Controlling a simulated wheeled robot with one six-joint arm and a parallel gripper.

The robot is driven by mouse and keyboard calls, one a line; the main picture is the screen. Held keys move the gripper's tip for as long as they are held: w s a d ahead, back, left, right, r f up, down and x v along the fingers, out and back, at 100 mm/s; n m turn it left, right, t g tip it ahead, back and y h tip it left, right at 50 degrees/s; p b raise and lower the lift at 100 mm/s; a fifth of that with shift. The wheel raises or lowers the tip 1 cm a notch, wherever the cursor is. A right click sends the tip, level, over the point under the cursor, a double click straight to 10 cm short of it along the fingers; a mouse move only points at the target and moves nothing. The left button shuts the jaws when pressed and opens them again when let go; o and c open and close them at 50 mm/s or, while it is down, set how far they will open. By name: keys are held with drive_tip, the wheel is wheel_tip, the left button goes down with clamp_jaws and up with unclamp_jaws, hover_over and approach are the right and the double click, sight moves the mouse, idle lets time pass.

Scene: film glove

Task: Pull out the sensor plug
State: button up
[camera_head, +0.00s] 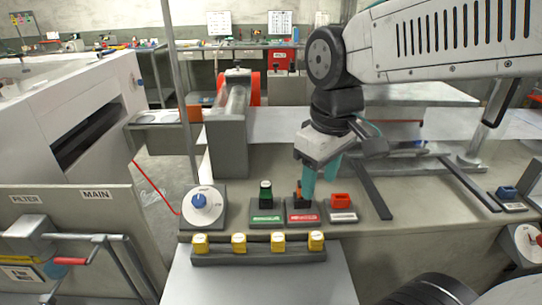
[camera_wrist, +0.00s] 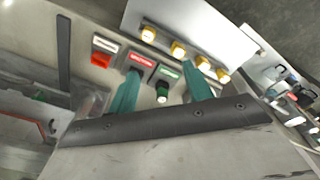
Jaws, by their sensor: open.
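Small blocks stand in a row on the bench, and their labels are too small to read, so I cannot tell for sure which is the sensor plug. A dark block with a pale top stands on a green-labelled base (camera_head: 266,217). A dark and orange piece (camera_head: 298,194) stands on a red-labelled base (camera_head: 302,217). An orange-red block (camera_head: 341,199) sits on a white-labelled base (camera_head: 344,215). My gripper (camera_head: 320,178) is open, its teal fingers above and behind the red-labelled base. In the wrist view the green-labelled block (camera_wrist: 162,93) shows between the fingers (camera_wrist: 162,92).
Several yellow blocks (camera_head: 278,242) line a grey rail in front. A blue knob (camera_head: 199,201) is on the left. Dark bars (camera_head: 374,190) lie to the right, with a blue block (camera_head: 508,192) beyond. A grey post (camera_head: 228,147) stands behind left.

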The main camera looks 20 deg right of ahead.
drive_tip(key=w+a+f+n, duration=0.1)
drive_tip(key=w+n, duration=0.2)
drive_tip(key=w, duration=0.2)
drive_tip(key=w+f+n, duration=0.2)
drive_tip(key=w, duration=0.4)
drive_tip(key=n+g, duration=0.1)
drive_tip(key=n, duration=0.4)
hover_over(266, 184)
wheel_tip(266, 184, down, 4)
drive_tip(key=shift+f, duration=0.2)
drive_tip(key=shift+w+f, duration=0.1)
drive_tip(key=shift+f, duration=3.8)
drive_tip(key=c, duration=1.1)
